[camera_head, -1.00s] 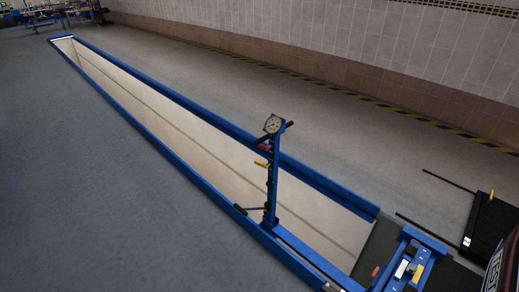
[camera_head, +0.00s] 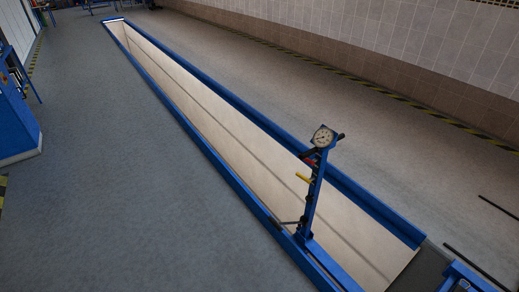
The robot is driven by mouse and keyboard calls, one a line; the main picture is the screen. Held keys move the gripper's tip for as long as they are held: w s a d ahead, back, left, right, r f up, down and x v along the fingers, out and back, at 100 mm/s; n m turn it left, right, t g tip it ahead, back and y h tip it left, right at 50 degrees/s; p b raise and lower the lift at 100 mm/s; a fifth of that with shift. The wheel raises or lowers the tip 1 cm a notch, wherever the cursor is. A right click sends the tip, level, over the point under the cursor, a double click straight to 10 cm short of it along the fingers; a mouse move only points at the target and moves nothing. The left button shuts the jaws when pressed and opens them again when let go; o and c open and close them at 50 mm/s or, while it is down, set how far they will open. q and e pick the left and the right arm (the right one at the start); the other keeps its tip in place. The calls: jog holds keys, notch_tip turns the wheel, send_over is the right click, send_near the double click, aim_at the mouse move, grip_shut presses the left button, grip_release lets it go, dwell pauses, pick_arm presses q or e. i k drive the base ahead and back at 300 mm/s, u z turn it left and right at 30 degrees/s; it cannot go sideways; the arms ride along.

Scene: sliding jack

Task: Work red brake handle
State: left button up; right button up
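A small red part (camera_head: 310,160), which may be the red brake handle, sits just below the gauge. A yellow handle (camera_head: 303,177) sticks out to the left below it. A dark-ended lever (camera_head: 287,223) juts left near the post's foot. Neither of my grippers shows in the head view.
The long pit (camera_head: 215,108) has blue rims and runs from upper left to lower right. Grey floor (camera_head: 120,190) left of it is clear. A blue cabinet (camera_head: 14,120) stands at the left edge. Part of a blue unit (camera_head: 462,277) shows at lower right.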

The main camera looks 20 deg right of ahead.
aim_at(307, 160)
jog(key=u, duration=0.35)
jog(key=i, duration=0.85)
jog(key=u, duration=0.1)
